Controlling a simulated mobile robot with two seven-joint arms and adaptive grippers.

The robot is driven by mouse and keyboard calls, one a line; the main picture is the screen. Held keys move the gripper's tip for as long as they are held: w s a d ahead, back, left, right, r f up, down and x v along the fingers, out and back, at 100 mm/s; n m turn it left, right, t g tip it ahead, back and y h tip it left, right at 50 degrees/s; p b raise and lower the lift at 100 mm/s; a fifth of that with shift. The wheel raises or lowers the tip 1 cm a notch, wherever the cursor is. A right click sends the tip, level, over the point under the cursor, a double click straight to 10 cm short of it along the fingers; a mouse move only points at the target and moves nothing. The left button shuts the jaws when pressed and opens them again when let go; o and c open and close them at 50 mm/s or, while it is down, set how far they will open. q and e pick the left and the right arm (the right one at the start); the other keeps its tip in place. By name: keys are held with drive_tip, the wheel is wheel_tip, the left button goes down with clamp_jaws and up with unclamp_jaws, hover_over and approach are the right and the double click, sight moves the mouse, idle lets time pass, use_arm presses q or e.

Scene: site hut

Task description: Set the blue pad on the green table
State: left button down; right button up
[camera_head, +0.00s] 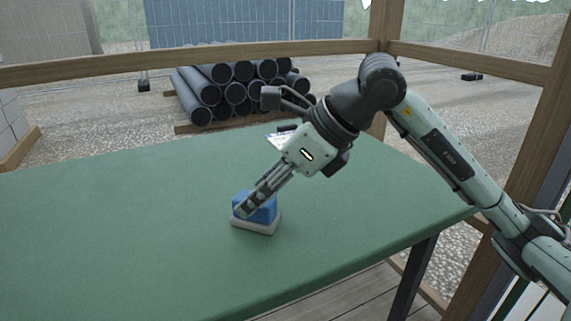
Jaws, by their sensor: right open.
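The blue pad (266,213) is a small blue block with a pale grey-white underside layer. It rests flat on the green table (130,220), a little right of the middle of its visible top. My right gripper (246,207) reaches down from the upper right, its fingers at the pad and overlapping its blue part in the picture. The jaws are open, and the fingers hide part of the pad's top and left side. Whether the fingers touch the pad cannot be told. My left gripper is not in view.
The table is clear left of and in front of the pad. Wooden rails (200,57) and stacked dark pipes (235,92) stand beyond.

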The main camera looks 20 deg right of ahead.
drive_tip(key=v, duration=1)
drive_tip(key=shift+s, duration=0.2)
drive_tip(key=shift+r, duration=0.1)
